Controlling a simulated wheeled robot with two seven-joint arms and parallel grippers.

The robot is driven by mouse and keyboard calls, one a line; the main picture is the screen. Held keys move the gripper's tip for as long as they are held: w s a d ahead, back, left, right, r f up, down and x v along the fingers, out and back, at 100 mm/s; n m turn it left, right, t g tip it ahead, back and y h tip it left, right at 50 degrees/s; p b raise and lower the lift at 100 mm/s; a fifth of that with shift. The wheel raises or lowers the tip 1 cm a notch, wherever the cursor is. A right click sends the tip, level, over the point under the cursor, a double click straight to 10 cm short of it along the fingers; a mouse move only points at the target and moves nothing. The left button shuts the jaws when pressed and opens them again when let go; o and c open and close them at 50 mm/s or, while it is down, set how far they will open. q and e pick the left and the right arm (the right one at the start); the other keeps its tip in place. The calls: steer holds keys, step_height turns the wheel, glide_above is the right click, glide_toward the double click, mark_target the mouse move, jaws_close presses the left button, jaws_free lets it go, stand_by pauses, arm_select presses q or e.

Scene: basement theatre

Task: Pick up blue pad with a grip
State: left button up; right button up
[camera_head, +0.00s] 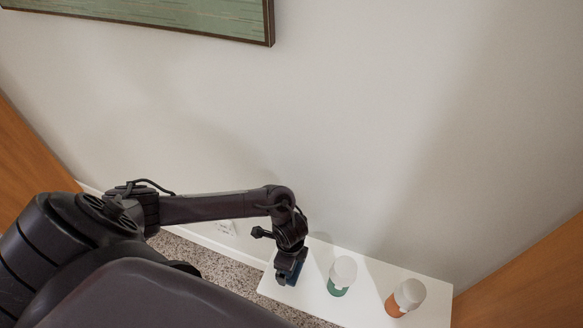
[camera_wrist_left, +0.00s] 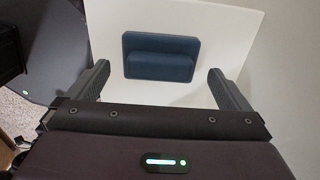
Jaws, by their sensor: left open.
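The blue pad with a grip (camera_wrist_left: 160,64) lies on the white table (camera_wrist_left: 230,22) in the left wrist view. It has a flat rounded base and a raised bar across it. My left gripper (camera_wrist_left: 162,82) is open, with one finger to each side of the pad and a gap on both sides. The right gripper is not in view.
A green-and-white bottle (camera_head: 342,275) stands on the table to the right of my left gripper. An orange-and-white bottle (camera_head: 405,297) stands farther right. The wall is behind the table, with a framed picture (camera_head: 150,14) high up. Speckled floor lies to the left.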

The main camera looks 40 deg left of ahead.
arm_select(q)
steer(key=shift+f, duration=1.5)
steer(key=c, duration=0.8)
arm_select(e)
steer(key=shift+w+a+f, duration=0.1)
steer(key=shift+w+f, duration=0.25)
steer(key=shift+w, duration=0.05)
arm_select(q)
step_height(320, 180, up, 20)
steer(key=p, duration=0.7)
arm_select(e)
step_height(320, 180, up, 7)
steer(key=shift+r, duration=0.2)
